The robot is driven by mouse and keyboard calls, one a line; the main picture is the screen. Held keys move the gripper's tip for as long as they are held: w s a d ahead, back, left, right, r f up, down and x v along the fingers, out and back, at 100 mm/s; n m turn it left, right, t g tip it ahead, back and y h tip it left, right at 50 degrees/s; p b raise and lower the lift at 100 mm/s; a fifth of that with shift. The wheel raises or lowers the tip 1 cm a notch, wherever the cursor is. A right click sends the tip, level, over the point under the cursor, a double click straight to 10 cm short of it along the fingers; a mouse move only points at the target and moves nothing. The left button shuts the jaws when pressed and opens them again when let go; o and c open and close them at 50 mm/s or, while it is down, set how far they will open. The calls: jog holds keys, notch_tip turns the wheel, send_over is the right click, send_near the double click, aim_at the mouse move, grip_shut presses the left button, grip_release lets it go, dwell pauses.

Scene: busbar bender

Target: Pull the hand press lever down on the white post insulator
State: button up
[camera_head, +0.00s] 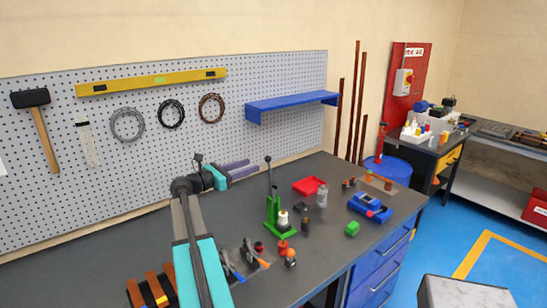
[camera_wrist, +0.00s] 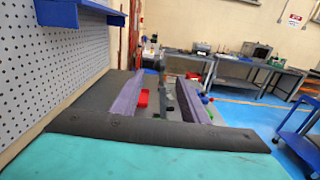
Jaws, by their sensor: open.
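The green hand press (camera_head: 277,219) stands on the dark workbench, with its lever (camera_head: 269,175) raised nearly upright and a black knob on top. The white post insulator (camera_head: 283,217) stands upright at the press, in front of its column; I cannot tell whether the ram touches it. My gripper (camera_head: 246,168) is open and empty, left of the lever and apart from it, with its purple fingers pointing right. The two fingers also show in the wrist view (camera_wrist: 167,88), spread wide. The press is not clear in that view.
Pliers-like tools (camera_head: 256,255) lie in front. A blue shelf (camera_head: 292,104) juts from the pegboard (camera_head: 60,200) behind.

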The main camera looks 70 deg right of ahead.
jog(key=shift+d, duration=0.15)
jog(key=p+x, duration=0.4)
jog(key=x, duration=0.9)
jog(key=shift+s+d, duration=0.25)
